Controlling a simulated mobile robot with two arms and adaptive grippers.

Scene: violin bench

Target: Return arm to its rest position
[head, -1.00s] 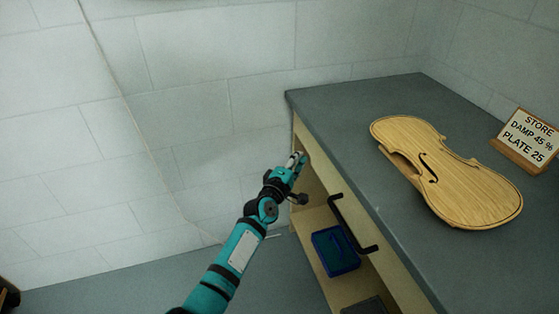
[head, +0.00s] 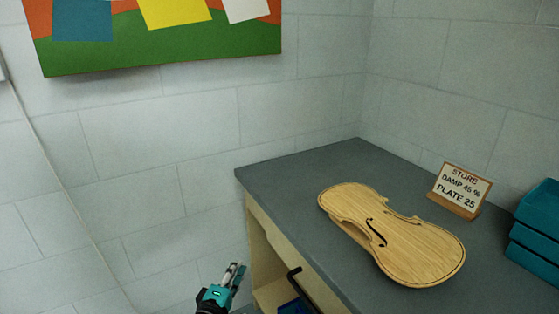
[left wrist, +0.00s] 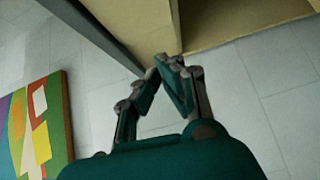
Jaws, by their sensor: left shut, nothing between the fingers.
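My left gripper (head: 236,271) shows at the bottom of the head view, beside the left end of the bench (head: 262,170) and below its top. In the left wrist view the fingers of my left gripper (left wrist: 171,62) meet at the tips with nothing between them. Most of the left arm is below the frame in the head view. My right gripper is in neither view.
A violin-shaped wooden plate (head: 405,245) lies on the bench top. Behind it stands a sign (head: 459,188) reading "STORE DAMP 45 % PLATE 25". Teal trays (head: 537,235) stand at the right edge.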

